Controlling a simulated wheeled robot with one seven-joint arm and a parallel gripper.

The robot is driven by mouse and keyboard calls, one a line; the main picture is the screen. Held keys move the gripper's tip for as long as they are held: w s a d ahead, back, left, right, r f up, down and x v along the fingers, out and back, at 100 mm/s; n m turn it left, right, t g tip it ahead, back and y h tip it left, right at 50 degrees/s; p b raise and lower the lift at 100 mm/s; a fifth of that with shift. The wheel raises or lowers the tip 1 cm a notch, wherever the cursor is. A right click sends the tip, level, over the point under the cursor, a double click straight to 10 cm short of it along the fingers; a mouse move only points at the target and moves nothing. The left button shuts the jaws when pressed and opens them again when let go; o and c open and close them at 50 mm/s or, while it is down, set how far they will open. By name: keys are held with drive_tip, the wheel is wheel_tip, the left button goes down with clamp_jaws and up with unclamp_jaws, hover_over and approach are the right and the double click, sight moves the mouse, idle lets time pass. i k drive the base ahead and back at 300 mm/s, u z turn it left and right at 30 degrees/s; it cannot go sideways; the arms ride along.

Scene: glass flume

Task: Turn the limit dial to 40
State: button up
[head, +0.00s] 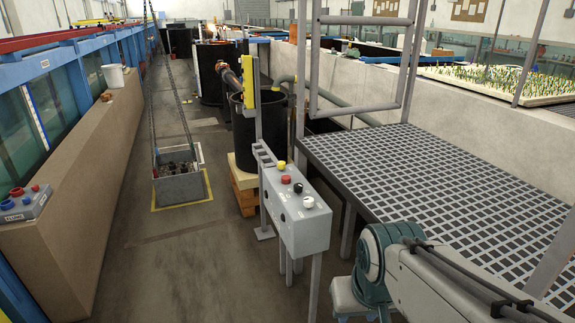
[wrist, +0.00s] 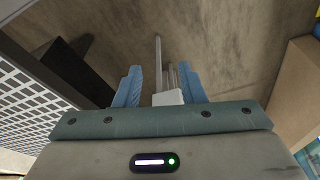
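A grey control box (head: 305,232) stands on posts in the middle of the head view. On its top are a yellow knob (head: 282,165), a red knob (head: 286,179), a small black knob (head: 298,188) and a white knob (head: 308,202). The lettering is too small to read, so I cannot tell which is the limit dial or its setting. My gripper (wrist: 160,86) shows in the wrist view with its two blue fingers apart. A pale grey block (wrist: 168,97) shows between them; I cannot tell whether they touch it. The fingers are not visible in the head view.
A grated platform (head: 440,165) with a railing lies right of the box. A yellow-topped post and a black tank (head: 250,135) stand behind it. Another button box (head: 25,205) sits on the left wall. The floor (head: 180,265) left of the control box is clear.

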sight(297, 188)
drive_tip(key=u, duration=0.25)
drive_tip(key=i, duration=1.3)
drive_tip(key=u, duration=0.25)
